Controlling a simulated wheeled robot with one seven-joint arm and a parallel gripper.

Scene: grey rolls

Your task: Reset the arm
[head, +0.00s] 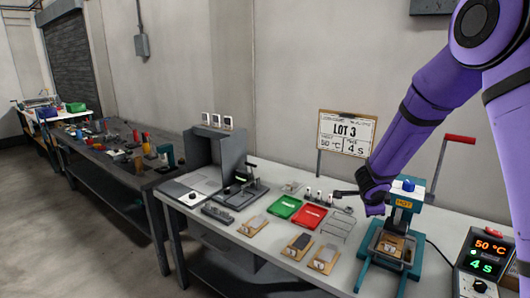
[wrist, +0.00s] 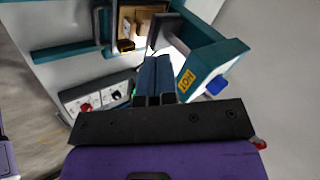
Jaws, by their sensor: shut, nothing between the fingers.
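My purple arm (head: 418,115) reaches down from the upper right in the head view, its wrist close beside the teal press (head: 385,248). In the wrist view my gripper (wrist: 154,60) has its two dark fingers together, with nothing between them. The press's teal head (wrist: 208,62), with a yellow HOT label and a blue cap, is just right of the fingers there. A tan piece with a small block (head: 392,243) sits in the press's base. I cannot tell whether the fingers touch the press.
A control box (head: 482,258) reading 50 °C and 4 s stands right of the press. A green tray (head: 283,207), a red tray (head: 308,217), a wire rack (head: 337,226) and several tan-based pieces lie to the left. A LOT 3 sign (head: 346,133) stands behind. The press's red-handled lever (head: 459,139) rises nearby.

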